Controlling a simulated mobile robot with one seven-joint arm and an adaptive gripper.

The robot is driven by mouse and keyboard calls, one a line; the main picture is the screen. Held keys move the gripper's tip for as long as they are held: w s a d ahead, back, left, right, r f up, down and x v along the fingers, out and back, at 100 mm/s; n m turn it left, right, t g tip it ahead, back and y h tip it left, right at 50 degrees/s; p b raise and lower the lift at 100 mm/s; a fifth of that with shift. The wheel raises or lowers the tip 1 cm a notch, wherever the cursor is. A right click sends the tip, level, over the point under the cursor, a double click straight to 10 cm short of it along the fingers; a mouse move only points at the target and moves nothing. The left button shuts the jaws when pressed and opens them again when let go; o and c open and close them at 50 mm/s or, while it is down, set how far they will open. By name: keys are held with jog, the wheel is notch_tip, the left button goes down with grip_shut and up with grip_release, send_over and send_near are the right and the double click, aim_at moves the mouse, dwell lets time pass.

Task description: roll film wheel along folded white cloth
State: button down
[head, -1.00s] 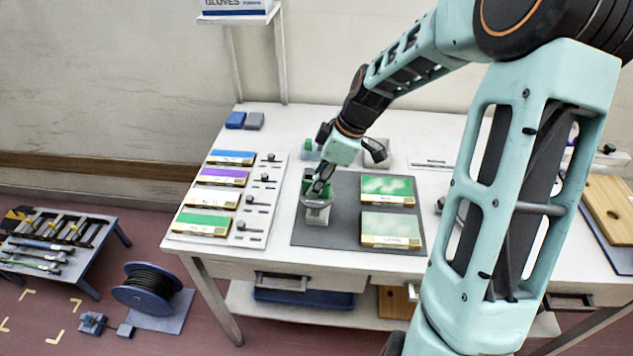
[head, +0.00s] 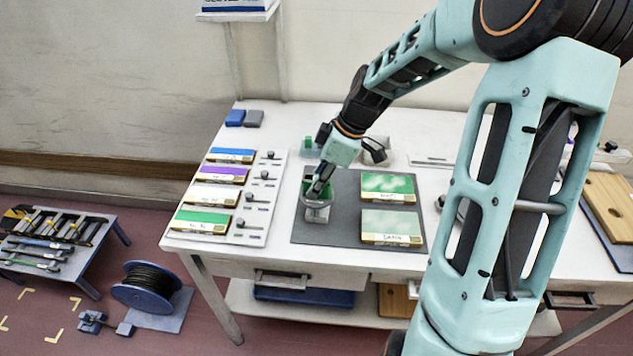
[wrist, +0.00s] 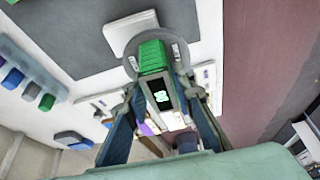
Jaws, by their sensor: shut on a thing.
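The film wheel shows as a grey disc with a green grip (wrist: 152,57) in the wrist view. My gripper (wrist: 156,88) is shut on the green grip, one finger on each side. In the head view my gripper (head: 319,187) points down at the wheel (head: 318,203) over the left part of a dark mat. The folded white cloth (wrist: 122,30) lies flat on the mat beneath the wheel. It is partly covered by the wheel in the head view (head: 316,215). I cannot tell whether the rim touches the cloth.
Two green-topped panels (head: 387,188) (head: 391,226) lie on the dark mat (head: 341,225), right of the wheel. A white board with several coloured panels and small tools (head: 262,212) lies to the left. Blue and grey blocks (head: 235,118) (head: 254,118) sit at the back left.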

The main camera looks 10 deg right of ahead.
jog(key=shift+f+b, duration=0.3)
jog(key=shift+f, duration=0.1)
dwell(0.9)
